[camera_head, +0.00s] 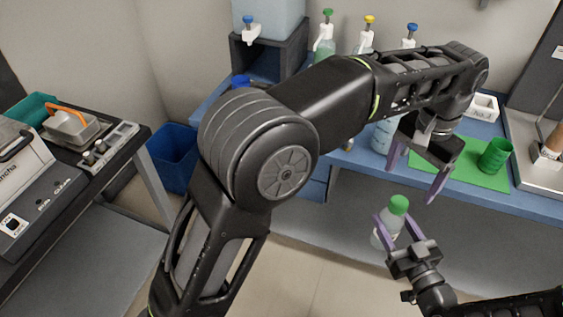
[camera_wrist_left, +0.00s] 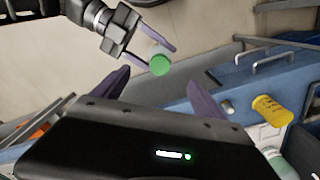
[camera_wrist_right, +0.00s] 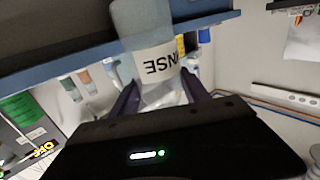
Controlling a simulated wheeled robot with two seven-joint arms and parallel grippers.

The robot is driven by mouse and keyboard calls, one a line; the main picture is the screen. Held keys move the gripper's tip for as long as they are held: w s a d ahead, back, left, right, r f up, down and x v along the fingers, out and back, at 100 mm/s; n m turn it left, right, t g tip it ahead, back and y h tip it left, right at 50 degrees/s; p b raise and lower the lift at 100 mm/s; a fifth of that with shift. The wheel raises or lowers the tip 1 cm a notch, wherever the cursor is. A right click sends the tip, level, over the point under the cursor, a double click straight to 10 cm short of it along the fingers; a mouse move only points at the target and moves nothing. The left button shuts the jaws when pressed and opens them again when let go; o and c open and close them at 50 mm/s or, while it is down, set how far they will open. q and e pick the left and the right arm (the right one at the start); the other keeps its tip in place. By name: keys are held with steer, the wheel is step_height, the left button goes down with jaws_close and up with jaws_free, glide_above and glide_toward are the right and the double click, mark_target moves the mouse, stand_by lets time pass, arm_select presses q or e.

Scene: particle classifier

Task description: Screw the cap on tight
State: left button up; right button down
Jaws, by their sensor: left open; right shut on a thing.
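A translucent white bottle (camera_head: 384,238) with a green cap (camera_head: 399,204) on its top is held in front of the blue bench. My right gripper (camera_head: 393,227) is shut on the bottle, one finger on each side. In the right wrist view, the bottle (camera_wrist_right: 140,30) with a partly visible white label fills the space between the fingers. My left gripper (camera_head: 411,183) is open and empty, above the cap and apart from it. In the left wrist view, the green cap (camera_wrist_left: 160,64) lies beyond the open fingers. Whether the cap is tight cannot be told.
The blue bench (camera_head: 535,205) carries a green mat (camera_head: 455,173) with a green cup (camera_head: 495,155). Several capped bottles stand at its back, including a green one (camera_head: 325,42). A blue bin (camera_head: 173,155) stands at left. The floor below the held bottle is clear.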

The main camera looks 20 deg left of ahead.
arm_select(q)
steer(key=w+a+f+n, duration=0.35)
steer(key=a+f, duration=0.55)
steer(key=a, duration=0.5)
steer(key=s+a+f+n, duration=0.1)
steer(key=s+a+n, duration=0.1)
steer(key=a, duration=1.3)
steer(key=shift+s+f+n, duration=0.2)
steer(key=shift+n, duration=0.55)
steer(key=shift+a, duration=0.1)
